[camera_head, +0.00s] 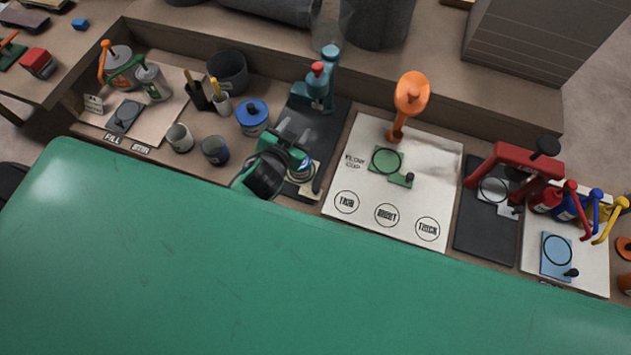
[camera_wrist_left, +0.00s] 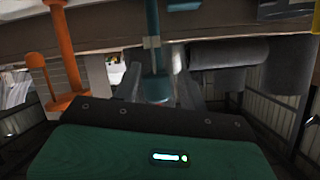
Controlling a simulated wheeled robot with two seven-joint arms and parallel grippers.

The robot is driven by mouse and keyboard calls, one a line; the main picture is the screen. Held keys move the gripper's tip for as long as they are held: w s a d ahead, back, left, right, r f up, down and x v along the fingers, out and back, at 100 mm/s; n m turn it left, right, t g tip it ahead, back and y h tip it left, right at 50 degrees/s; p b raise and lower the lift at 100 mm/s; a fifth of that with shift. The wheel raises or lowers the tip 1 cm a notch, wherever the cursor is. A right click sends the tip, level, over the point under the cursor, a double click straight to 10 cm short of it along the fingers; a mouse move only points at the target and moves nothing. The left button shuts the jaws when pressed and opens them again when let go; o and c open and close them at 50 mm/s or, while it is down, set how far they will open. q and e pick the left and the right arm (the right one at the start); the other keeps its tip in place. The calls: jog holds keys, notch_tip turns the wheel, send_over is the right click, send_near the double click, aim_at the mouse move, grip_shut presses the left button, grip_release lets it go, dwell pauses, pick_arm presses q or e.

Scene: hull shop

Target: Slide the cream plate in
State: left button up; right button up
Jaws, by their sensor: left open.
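The cream plate (camera_head: 304,193) lies on the black base of the teal press, near its front end, partly hidden by my left gripper. A small round cup with a bluish rim (camera_head: 301,171) appears to sit on it. The teal press (camera_head: 319,88) with a red knob stands behind; its column also shows in the wrist view (camera_wrist_left: 154,50). My left gripper (camera_head: 294,131) is open over the black base, beside and behind the cream plate, its grey fingers pointing toward the press. Nothing shows between the fingers (camera_wrist_left: 156,95). I cannot tell whether it touches the plate. My right gripper is out of view.
A red press (camera_head: 512,165) stands farther right. A raised ledge runs behind.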

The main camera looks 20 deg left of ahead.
pick_arm(q)
jog(key=w+d+r+m+t+h, duration=0.3)
jog(key=w+d+r+h, duration=0.15)
jog(key=r, duration=0.35)
jog(key=s+d+r+m+g+h, duration=0.2)
jog(key=d+r+m+g+h, duration=0.15)
jog(key=d+m+h, duration=0.35)
jog(key=s+d+r+m+g+h, duration=0.2)
jog(key=d+m+g+h, duration=0.35)
jog(key=m, duration=0.25)
jog(key=m+g+y, duration=0.6)
jog(key=g+y, duration=0.5)
jog(key=y, duration=0.3)
send_near(316, 187)
jog(key=p+x, duration=0.1)
jog(key=x, duration=0.7)
jog(key=shift+s+f, duration=0.15)
jog(key=shift+f, duration=0.15)
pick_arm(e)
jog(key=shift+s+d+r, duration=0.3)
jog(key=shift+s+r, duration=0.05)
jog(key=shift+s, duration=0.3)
